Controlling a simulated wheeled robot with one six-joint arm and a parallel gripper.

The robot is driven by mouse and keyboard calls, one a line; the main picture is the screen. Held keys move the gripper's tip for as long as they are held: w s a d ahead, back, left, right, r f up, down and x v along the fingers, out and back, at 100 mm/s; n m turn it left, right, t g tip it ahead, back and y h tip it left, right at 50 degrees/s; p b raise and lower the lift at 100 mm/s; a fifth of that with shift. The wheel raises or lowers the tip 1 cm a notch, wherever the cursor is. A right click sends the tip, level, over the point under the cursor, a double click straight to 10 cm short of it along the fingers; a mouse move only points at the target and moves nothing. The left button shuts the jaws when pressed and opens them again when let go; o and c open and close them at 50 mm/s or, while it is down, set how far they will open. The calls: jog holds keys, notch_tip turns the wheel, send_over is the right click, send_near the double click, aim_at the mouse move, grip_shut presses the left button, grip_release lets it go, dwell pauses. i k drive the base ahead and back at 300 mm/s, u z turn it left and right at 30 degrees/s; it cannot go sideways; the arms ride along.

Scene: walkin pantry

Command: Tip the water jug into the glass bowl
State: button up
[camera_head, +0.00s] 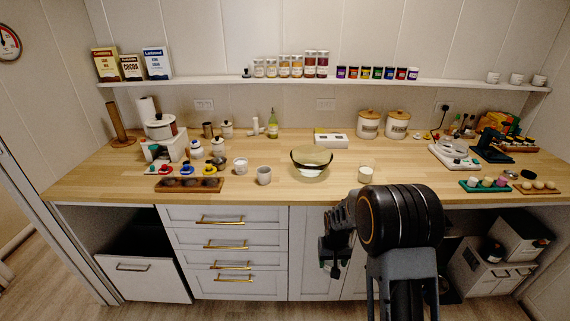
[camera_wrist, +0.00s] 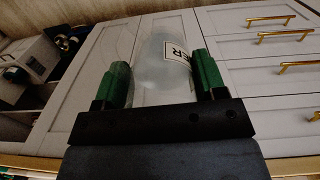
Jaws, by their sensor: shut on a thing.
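The water jug (camera_wrist: 160,76) is a pale, translucent vessel with a white label whose visible letters read "ER". In the wrist view it sits between the green fingers of my gripper (camera_wrist: 163,72), which is shut on it. In the head view my gripper (camera_head: 335,258) hangs below the counter's front edge, before the cabinet doors; my arm hides most of the jug there. The glass bowl (camera_head: 311,175) stands upright on the counter near its front edge, above and slightly left of my gripper, with a dark rim. Its contents are hard to make out.
A white box (camera_head: 330,139) and two canisters (camera_head: 369,125) stand behind. Drawers (camera_head: 222,240) with gold handles lie left of my gripper.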

aim_at(311, 162)
jog(key=u, duration=0.65)
jog(key=k, duration=0.9)
jog(key=u, duration=0.95)
jog(key=i, duration=1)
jog(key=z, duration=1.05)
jog(key=i, duration=0.5)
jog(key=z, duration=0.35)
